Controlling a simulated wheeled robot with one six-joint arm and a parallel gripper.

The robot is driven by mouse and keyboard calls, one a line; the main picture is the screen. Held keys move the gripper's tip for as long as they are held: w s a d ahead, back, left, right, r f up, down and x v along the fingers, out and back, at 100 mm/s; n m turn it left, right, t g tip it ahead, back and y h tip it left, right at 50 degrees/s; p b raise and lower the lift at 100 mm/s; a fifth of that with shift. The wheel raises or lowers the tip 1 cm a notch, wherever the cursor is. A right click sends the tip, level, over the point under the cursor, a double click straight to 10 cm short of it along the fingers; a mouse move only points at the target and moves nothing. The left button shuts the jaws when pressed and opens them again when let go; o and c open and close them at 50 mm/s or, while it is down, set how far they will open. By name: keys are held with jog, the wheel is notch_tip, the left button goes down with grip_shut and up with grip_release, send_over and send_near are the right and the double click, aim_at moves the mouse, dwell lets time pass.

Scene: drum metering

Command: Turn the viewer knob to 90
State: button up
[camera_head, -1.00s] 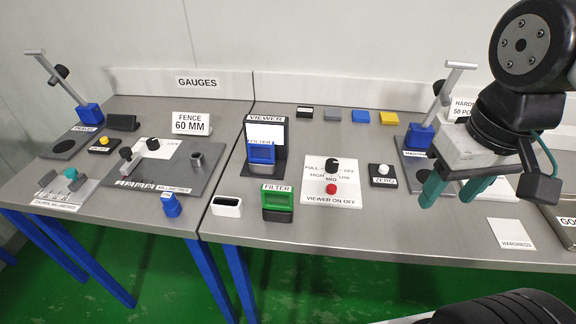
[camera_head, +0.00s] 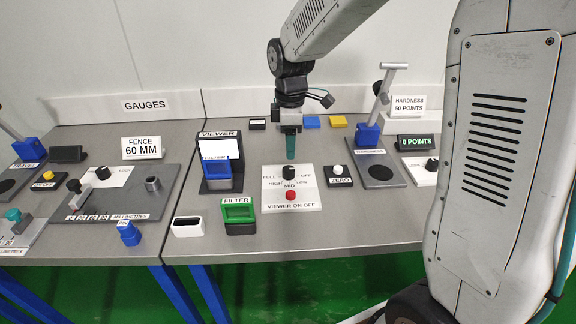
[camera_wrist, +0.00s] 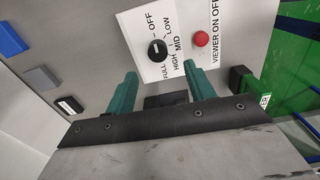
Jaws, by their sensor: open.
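The viewer knob (camera_head: 289,172) is a small black dial on a white panel (camera_head: 304,203) marked OFF, LOW, MID, HIGH and FULL. In the wrist view the knob (camera_wrist: 157,50) has a small pale mark that seems to face the OFF side. My gripper (camera_head: 291,155) points down just behind and above the knob. In the wrist view its two teal fingers (camera_wrist: 160,71) are apart and empty, with the knob beyond their tips. A red button (camera_head: 290,195) sits beside the knob. The viewer (camera_head: 208,183) stands to the left with a white screen.
A green filter (camera_head: 238,227) and a white holder (camera_head: 187,227) stand front left. The zero button plate (camera_head: 339,182) is close on the right, then the hardness gauge (camera_head: 397,180). Several coloured blocks, including a yellow one (camera_head: 337,121), lie behind. Bare table lies in front of the panel.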

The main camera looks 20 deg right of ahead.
aim_at(289, 169)
jog(key=shift+w+f, duration=0.3)
jog(key=shift+f, duration=0.15)
notch_tip(289, 169, down, 8)
jog(key=shift+a+r, duration=0.1)
jog(key=shift+r, duration=0.1)
jog(key=c, duration=1)
